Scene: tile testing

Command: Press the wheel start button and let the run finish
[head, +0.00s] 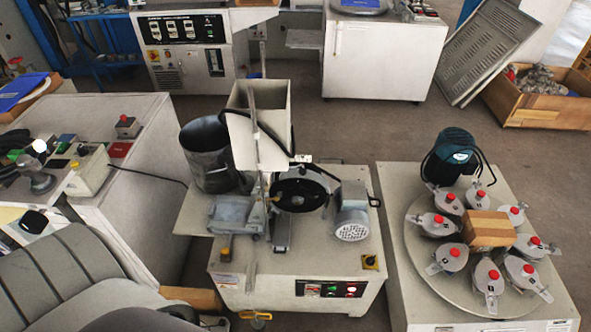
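The wheel machine stands in the middle on a pale cabinet (235,262). Its dark wheel (300,188) is upright between a pale hopper (245,155) and a grey motor (352,215). A small dark control panel (330,289) is on the cabinet's front, low down. It bears a few small red and green controls; the green one (331,291) sits near its middle. Labels are too small to read, so I cannot tell which is the start button. I cannot tell whether the wheel turns. Neither of my grippers is in view.
At right, a low cabinet bears a round plate (425,270) with several red-knobbed metal pots around a wooden block (487,229). A bench with a lamp (36,170) and a grey seat (75,275) stand at left. Open floor (370,135) lies behind the machine.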

